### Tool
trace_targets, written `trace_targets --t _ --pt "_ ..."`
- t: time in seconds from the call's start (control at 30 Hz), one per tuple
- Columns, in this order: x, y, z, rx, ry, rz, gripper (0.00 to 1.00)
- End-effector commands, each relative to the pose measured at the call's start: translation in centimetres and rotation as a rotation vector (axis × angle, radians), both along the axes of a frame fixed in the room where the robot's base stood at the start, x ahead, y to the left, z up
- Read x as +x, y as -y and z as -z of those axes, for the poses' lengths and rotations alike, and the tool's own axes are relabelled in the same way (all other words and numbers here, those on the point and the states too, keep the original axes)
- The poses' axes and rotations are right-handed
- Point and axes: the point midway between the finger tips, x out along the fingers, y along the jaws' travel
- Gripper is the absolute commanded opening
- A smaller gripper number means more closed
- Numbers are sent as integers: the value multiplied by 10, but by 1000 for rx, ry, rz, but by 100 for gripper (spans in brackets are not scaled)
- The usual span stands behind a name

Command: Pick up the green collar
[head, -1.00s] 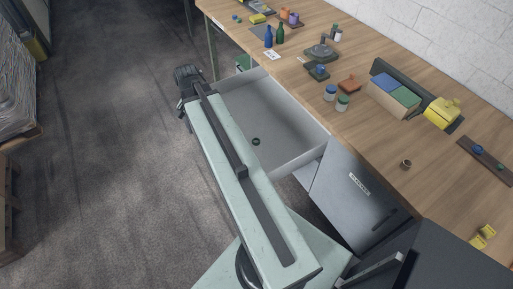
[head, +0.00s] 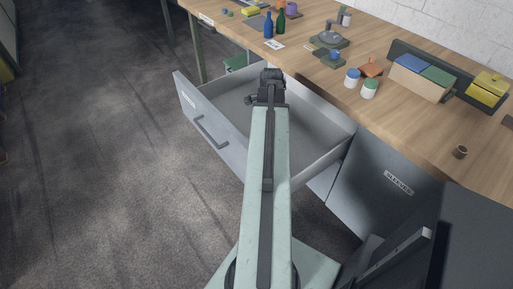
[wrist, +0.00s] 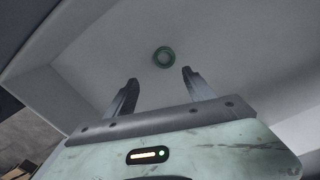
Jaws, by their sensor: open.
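The green collar (wrist: 163,57) is a small green ring lying on the pale floor of the open drawer (wrist: 245,50). In the wrist view it sits just beyond my fingertips, roughly midway between them and apart from both. In the head view my arm seems to hide the collar. My gripper (wrist: 160,77) is open and empty, its two dark fingers spread. In the head view my gripper (head: 272,75) is over the grey drawer (head: 315,128), near its far side.
The drawer's walls and its front with a handle (head: 211,134) stand around my gripper. The wooden bench (head: 425,125) behind holds blue and green bottles (head: 274,24), jars (head: 361,83) and a yellow box (head: 487,88). Open floor lies left.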

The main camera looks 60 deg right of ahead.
Motion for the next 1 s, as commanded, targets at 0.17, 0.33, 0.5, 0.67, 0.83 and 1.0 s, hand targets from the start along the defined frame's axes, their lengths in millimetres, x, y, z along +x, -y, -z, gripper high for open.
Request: trace_targets --t 0.17,0.33,0.5,0.67,0.83,1.0 --pt "6 -3 20 0 0 -13 62" --pt "10 -5 26 0 0 -20 62" --pt "14 -5 40 0 0 -24 62" --pt "19 -1 69 0 0 -26 62" --pt "19 -2 80 0 0 -27 62" --pt "19 -2 76 0 0 -27 62"
